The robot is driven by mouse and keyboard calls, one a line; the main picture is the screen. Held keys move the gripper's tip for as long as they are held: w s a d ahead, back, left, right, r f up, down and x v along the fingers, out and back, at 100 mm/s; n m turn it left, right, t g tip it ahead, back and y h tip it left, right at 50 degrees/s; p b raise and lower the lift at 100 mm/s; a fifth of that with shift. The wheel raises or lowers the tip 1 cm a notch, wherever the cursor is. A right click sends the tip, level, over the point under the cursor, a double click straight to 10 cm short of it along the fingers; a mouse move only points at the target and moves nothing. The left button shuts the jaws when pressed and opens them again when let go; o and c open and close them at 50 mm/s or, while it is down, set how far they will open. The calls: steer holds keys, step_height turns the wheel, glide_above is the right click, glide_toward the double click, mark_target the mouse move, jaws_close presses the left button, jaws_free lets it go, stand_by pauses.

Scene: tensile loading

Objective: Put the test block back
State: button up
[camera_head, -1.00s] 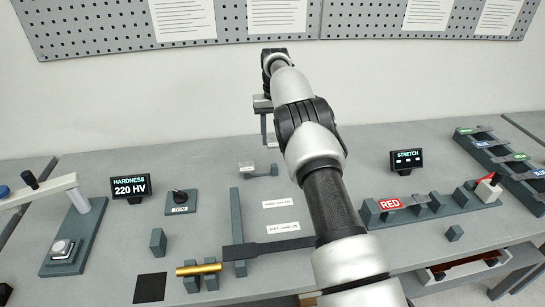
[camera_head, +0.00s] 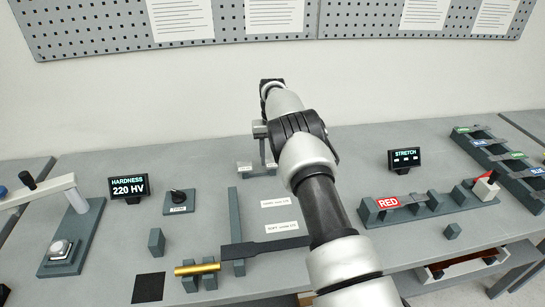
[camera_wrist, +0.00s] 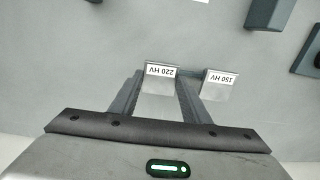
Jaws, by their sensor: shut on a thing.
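The test block labelled 220 HV (camera_wrist: 160,84) is a pale metal block between the two dark fingers of my gripper (camera_wrist: 160,77) in the wrist view. My gripper is shut on it. A second pale block, labelled 150 HV (camera_wrist: 219,86), is just beside it, outside the fingers. In the head view my gripper (camera_head: 263,160) is low at the back of the bench, over a small dark holder (camera_head: 262,173). The 150 HV block (camera_head: 244,166) sits on its left part. Whether the held block touches the holder cannot be told.
A hardness display (camera_head: 129,188) reading 220 HV and a lever tester (camera_head: 72,250) stand at left. A brass rod (camera_head: 197,268) lies on stands in front. A stretch rig (camera_head: 430,207) with a red tag is at right. Bench around the holder is mostly clear.

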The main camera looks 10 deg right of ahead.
steer(key=o, duration=1.3)
